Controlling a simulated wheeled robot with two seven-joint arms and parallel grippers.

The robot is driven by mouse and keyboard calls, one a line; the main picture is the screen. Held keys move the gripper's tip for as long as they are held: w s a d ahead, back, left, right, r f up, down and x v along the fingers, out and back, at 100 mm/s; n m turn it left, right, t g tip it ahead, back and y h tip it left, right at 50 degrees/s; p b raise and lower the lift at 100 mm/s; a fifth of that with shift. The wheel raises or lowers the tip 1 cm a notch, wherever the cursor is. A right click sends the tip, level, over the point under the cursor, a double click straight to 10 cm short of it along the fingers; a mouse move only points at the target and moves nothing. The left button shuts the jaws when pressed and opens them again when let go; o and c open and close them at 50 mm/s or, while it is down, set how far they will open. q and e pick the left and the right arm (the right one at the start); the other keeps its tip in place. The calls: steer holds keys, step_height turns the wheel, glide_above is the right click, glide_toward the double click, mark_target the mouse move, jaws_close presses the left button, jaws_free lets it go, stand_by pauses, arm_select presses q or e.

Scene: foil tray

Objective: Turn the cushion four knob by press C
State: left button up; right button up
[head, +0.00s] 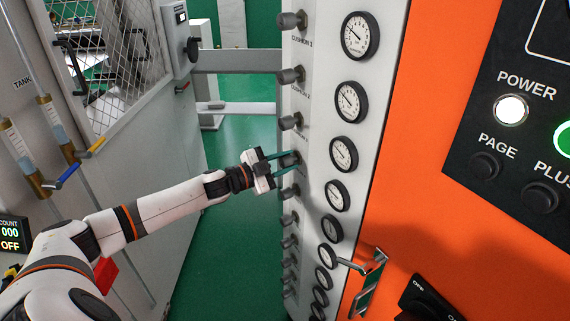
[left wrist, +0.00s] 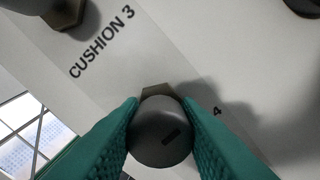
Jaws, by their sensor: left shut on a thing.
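The cushion four knob is a dark grey round knob (left wrist: 160,132) with a black mark on its face. In the left wrist view it sits between the two green fingers of my left gripper (left wrist: 160,145), which is shut on it. A "4" shows on the panel beside it; the rest of its label is hidden. In the head view my left gripper (head: 285,164) reaches the knob (head: 289,160), the fourth from the top in the column on the white panel (head: 315,105). My right gripper is not in view.
The cushion 3 knob (head: 290,122) is just above, and further knobs line the panel's edge above and below. Round gauges (head: 344,153) run down beside them. An orange cabinet (head: 430,150) stands at right, a grey meshed cabinet (head: 150,150) at left, with green floor between.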

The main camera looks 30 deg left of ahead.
arm_select(q)
steer(key=shift+m, duration=0.7)
steer(key=o, duration=1)
steer(key=shift+s+a+f+b, duration=0.15)
steer(key=shift+s+a+b, duration=0.1)
steer(key=shift+s+b, duration=0.25)
steer(key=shift+b+v, duration=0.6)
steer(key=shift+v, duration=4.85)
